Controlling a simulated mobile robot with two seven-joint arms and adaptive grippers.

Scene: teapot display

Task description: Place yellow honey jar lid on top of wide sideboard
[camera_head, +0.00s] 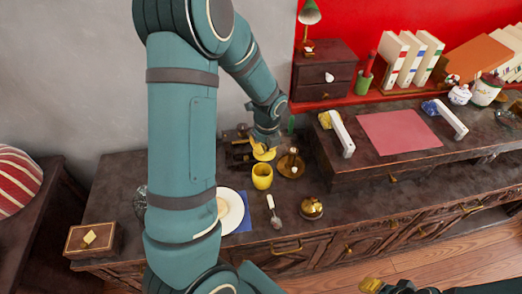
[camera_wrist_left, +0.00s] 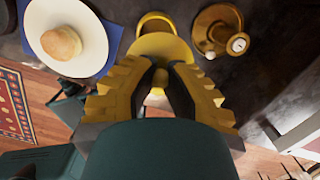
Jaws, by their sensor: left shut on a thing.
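My left gripper (camera_head: 264,144) is shut on the yellow honey jar lid (camera_head: 263,154), above the sideboard (camera_head: 160,265). In the left wrist view the gripper's dark fingertips (camera_wrist_left: 160,78) close on the knob of the lid (camera_wrist_left: 162,46). The yellow honey jar (camera_head: 262,177) stands upright on the sideboard just in front of the lid in the head view. Its rim (camera_wrist_left: 155,20) shows just beyond the lid in the wrist view. My right gripper (camera_head: 384,287) shows only in part at the bottom edge of the head view; its jaws are unclear.
A brass candle holder (camera_head: 291,164) stands close right of the jar. A plate (camera_head: 236,211) with a bun, a spoon (camera_head: 275,215) and a brass bell (camera_head: 311,208) are nearer the front. A raised shelf (camera_head: 350,166) stands to the right. My left arm hides part of the sideboard.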

